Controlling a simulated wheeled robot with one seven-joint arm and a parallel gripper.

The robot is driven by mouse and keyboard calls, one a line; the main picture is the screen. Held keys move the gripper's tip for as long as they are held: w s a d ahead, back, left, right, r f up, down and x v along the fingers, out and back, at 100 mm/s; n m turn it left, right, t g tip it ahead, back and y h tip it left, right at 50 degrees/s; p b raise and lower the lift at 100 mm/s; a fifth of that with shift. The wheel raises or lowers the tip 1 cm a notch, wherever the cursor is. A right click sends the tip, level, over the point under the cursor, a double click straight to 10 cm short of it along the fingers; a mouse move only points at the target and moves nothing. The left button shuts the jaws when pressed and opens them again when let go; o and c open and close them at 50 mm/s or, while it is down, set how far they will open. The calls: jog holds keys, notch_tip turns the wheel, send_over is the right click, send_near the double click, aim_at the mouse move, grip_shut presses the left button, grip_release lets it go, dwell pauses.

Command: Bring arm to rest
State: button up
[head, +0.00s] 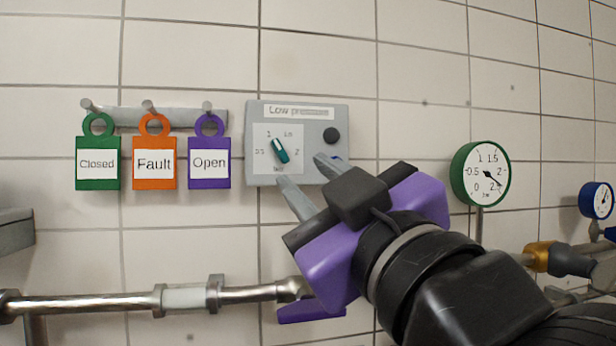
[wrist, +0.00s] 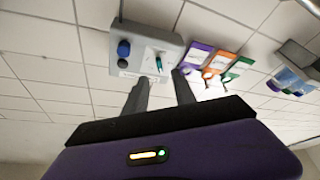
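My gripper (head: 302,172) is in front of the lower part of a grey control box (head: 256,120) labelled "Low pressure". Its two grey fingers are apart, with nothing seen between them. In the wrist view my gripper (wrist: 162,82) points at the box (wrist: 168,40), fingers spread. The box carries a dial with a dark green knob (head: 280,151) and a black round button (head: 330,135). A blue part (head: 337,157) is mostly hidden behind a finger. Whether the fingertips touch the box I cannot tell.
Green "Closed" (head: 98,183), orange "Fault" (head: 154,183) and purple "Open" (head: 209,183) tags hang on pegs left of the box. A green-rimmed gauge (head: 486,174) stands at right, a blue gauge (head: 597,200) farther right. A metal pipe (head: 90,303) runs below.

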dwell(0.3)
notch_tip(320, 180, up, 4)
jog(key=s+t+y, duration=0.2)
jog(key=s+d+f+m+t+h, duration=0.1)
jog(key=s+d+f+m+h, duration=0.3)
jog(key=f, duration=0.7)
jog(key=d+f+m+h, duration=0.25)
jog(key=d+f, duration=0.25)
jog(key=f, duration=0.6)
jog(key=s+d+f+m+t+h, duration=0.15)
jog(key=d+f+m, duration=0.3)
jog(key=f, duration=0.65)
jog(key=s+d+f+g+h, duration=0.2)
jog(key=s+d+f+g, duration=0.2)
jog(key=s+f, duration=0.7)
jog(key=s+d+f+m+g+h, duration=0.1)
jog(key=s+f+g, duration=0.4)
jog(key=s+f, duration=0.7)
jog(key=s+d+h, duration=0.1)
jog(key=s+d, duration=0.1)
jog(key=s, duration=0.1)
jog(key=shift+s+d, duration=0.2)
jog(key=shift+d, duration=0.2)
